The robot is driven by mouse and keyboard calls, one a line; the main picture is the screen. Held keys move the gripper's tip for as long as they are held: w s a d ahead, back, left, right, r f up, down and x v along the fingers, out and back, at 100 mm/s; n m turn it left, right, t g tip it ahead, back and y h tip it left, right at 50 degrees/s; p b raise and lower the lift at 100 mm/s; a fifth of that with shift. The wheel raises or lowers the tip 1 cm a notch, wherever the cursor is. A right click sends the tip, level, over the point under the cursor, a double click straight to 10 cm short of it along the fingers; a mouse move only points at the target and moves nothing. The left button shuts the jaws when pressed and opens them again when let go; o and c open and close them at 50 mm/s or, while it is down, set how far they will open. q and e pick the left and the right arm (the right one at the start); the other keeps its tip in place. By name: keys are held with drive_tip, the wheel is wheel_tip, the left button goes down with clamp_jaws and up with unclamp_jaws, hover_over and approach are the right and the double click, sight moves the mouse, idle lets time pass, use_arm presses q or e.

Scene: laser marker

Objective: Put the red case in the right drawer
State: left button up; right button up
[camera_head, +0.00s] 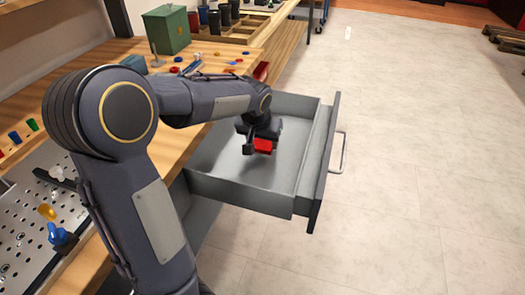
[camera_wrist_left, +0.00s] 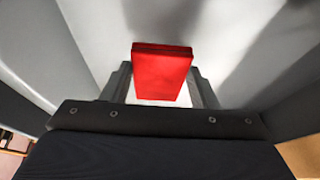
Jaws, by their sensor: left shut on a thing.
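The red case (camera_head: 264,146) is inside the open grey drawer (camera_head: 237,193), seen from the head. My left gripper (camera_head: 257,143) reaches down into the drawer and is shut on the case. In the left wrist view the case (camera_wrist_left: 162,72) sits between the two fingers of the left gripper (camera_wrist_left: 163,90), with pale grey drawer surfaces around it. I cannot tell whether the case touches the drawer floor. My right gripper is in neither view.
The drawer is pulled out from the wooden workbench (camera_head: 190,142), its handle (camera_head: 339,152) on the right. A green box (camera_head: 168,30), a wooden organiser (camera_head: 226,45) and small coloured parts stand on the bench. A perforated metal plate (camera_head: 40,225) is at left. The floor (camera_head: 420,150) at right is clear.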

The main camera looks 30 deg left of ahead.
sight(261, 145)
use_arm(q)
drive_tip(key=shift+w+a+f, duration=0.15)
drive_tip(key=shift+w+f, duration=0.15)
drive_tip(key=shift+f, duration=0.15)
drive_tip(key=shift+w+a+f+b, duration=0.15)
drive_tip(key=shift+f+b, duration=0.4)
drive_tip(key=shift+f, duration=1.15)
drive_tip(key=shift+f, duration=0.15)
drive_tip(key=o, duration=1)
